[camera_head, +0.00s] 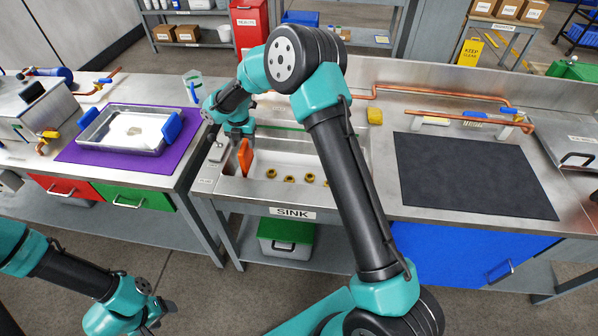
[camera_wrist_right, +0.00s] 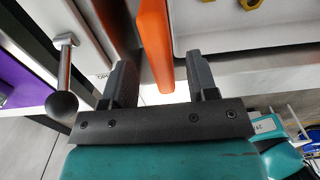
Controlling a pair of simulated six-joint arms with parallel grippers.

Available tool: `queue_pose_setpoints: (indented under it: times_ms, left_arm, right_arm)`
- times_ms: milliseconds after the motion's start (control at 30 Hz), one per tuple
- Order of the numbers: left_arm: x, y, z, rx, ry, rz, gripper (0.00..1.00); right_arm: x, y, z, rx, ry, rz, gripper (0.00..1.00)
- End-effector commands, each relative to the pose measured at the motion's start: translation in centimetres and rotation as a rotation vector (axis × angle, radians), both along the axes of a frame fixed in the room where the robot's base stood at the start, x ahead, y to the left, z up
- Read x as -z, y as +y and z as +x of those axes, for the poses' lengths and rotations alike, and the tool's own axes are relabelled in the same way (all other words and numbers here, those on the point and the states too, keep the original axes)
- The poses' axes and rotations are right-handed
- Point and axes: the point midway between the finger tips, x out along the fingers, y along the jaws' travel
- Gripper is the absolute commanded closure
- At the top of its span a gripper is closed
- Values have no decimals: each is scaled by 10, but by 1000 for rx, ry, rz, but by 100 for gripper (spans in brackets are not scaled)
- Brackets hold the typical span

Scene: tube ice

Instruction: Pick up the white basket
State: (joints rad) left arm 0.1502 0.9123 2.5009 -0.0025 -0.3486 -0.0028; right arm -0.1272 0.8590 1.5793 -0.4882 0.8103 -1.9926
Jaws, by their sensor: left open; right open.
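The white basket (camera_head: 285,165) sits in the sink with several brass-coloured fittings in it. Its orange handle (camera_head: 245,157) stands at the basket's left end. My right gripper (camera_head: 239,138) is at that handle, its arm crossing the view and hiding part of the basket's right side. In the right wrist view the orange handle (camera_wrist_right: 154,45) lies between the open fingers of my right gripper (camera_wrist_right: 162,82), with gaps on both sides. A corner of the white basket (camera_wrist_right: 210,25) also shows there. My left gripper (camera_head: 160,310) is low at the left, away from the counters.
A metal tray (camera_head: 122,130) with blue handles stands on a purple mat (camera_head: 75,150) at the left. A dark mat (camera_head: 470,178) on the right counter is bare. A faucet lever (camera_wrist_right: 64,75) is close to my right gripper. Copper pipes (camera_head: 430,92) run behind the sink.

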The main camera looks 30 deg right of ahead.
Motion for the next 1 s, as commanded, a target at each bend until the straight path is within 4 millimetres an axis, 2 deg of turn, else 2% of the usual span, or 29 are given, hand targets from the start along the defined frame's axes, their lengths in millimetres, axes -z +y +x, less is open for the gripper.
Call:
queue_pose_setpoints:
  times_ms: [200,333,833,1000]
  left_arm:
    - [0,0,0,0,0,0,42]
    - [0,0,0,0,0,0,42]
    - [0,0,0,0,0,0,42]
    - [0,0,0,0,0,0,42]
  right_arm:
    - [31,-1,-1,0,4,-1,47]
    - [43,0,-1,-1,1,1,47]
    - [44,0,0,0,-1,1,47]
    - [44,0,0,0,0,1,62]
